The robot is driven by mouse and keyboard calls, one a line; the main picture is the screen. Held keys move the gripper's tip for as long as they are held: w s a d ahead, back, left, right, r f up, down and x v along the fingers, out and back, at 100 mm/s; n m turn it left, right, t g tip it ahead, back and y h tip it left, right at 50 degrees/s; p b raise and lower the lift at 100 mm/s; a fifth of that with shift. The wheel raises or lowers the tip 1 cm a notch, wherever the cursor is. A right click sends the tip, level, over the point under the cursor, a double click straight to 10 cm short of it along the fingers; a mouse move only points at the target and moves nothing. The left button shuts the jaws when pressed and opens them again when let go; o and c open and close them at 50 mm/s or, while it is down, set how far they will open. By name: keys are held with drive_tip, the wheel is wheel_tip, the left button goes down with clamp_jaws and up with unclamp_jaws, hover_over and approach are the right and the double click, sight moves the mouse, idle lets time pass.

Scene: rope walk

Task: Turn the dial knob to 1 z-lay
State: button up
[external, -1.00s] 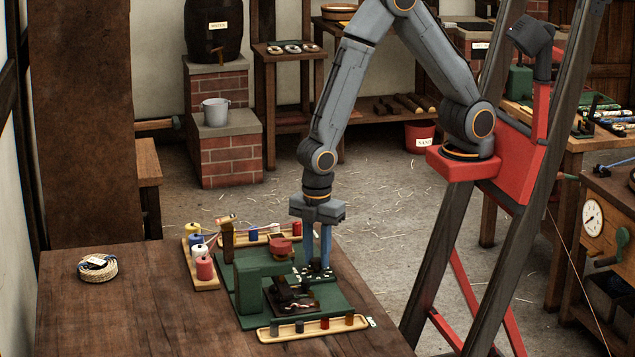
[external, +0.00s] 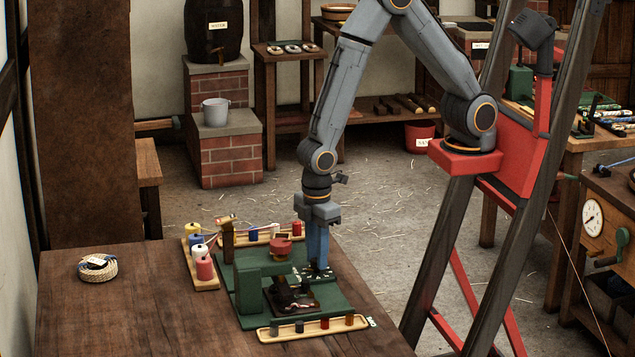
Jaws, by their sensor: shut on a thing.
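My gripper (external: 317,268) points straight down over the right side of the green machine (external: 252,276) on the wooden table. It is shut on the dial knob, which is small and mostly hidden between and under the fingers. A dark dial plate with white marks (external: 304,272) shows around the fingertips. The marks are too small to read, so I cannot tell which setting the knob points to.
A tray with several coloured pegs (external: 312,328) lies in front of the machine. Several spools of yarn (external: 204,268) stand at its left. A coil of rope (external: 97,268) lies on the table's left, with bare tabletop (external: 160,290) between.

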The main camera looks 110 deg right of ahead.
drive_tip(key=shift+m+p, duration=0.35)
drive_tip(key=shift+m, duration=0.95)
drive_tip(key=o, duration=1)
drive_tip(key=shift+o, duration=0.2)
drive_tip(key=shift+r+b, duration=0.75)
drive_tip(key=shift+r, duration=3.2)
drive_tip(key=s+d+r+m+t, duration=0.1)
drive_tip(key=s+d+r, duration=0.3)
drive_tip(key=s+d, duration=0.6)
drive_tip(key=shift+s+d+r, duration=0.2)
drive_tip(key=shift+s+r, duration=0.1)
